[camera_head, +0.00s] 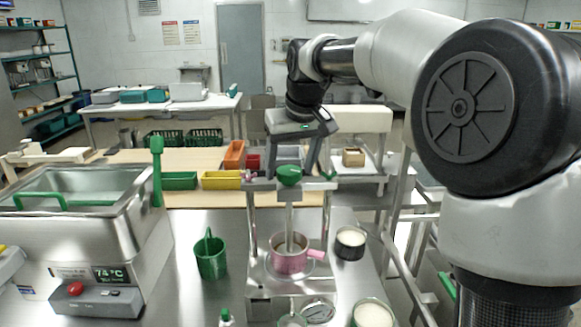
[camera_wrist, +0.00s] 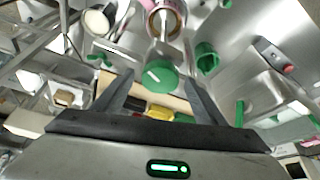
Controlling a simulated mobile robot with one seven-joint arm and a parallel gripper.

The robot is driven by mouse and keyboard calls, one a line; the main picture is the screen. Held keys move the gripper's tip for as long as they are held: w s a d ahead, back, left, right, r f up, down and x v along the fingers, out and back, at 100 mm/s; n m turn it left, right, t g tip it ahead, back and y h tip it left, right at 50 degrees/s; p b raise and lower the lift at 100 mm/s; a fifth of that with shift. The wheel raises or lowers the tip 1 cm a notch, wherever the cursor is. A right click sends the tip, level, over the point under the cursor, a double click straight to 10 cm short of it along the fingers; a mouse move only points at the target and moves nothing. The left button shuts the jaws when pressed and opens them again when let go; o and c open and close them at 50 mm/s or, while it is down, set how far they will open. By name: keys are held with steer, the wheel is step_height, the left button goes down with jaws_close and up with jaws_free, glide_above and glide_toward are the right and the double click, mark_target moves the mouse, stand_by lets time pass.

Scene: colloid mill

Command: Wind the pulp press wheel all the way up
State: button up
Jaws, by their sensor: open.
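The pulp press (camera_head: 285,298) stands on the steel counter, with posts, a crossbar and a central screw. A green round wheel or knob (camera_head: 289,175) sits at the top of the screw; it also shows in the wrist view (camera_wrist: 160,77). A pink pot (camera_head: 290,262) stands under the screw, whose lower end reaches into it. My gripper (camera_head: 294,172) points down over the press, with its open fingers on either side of the green wheel. In the wrist view the fingers (camera_wrist: 159,82) flank it with visible gaps.
A steel bath (camera_head: 60,235) with a 74 °C display stands left. A green jug (camera_head: 211,255) is left of the press; cream-filled containers (camera_head: 350,243) (camera_head: 373,314) are right. Coloured bins (camera_head: 222,180) lie behind. A small green part (camera_head: 329,176) sits at the crossbar's right end.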

steer(key=shift+c, duration=0.4)
steer(key=c, duration=1)
steer(key=shift+o, duration=0.2)
steer(key=shift+r+n+p, duration=0.1)
steer(key=shift+n+p, duration=0.2)
steer(key=shift+p, duration=0.05)
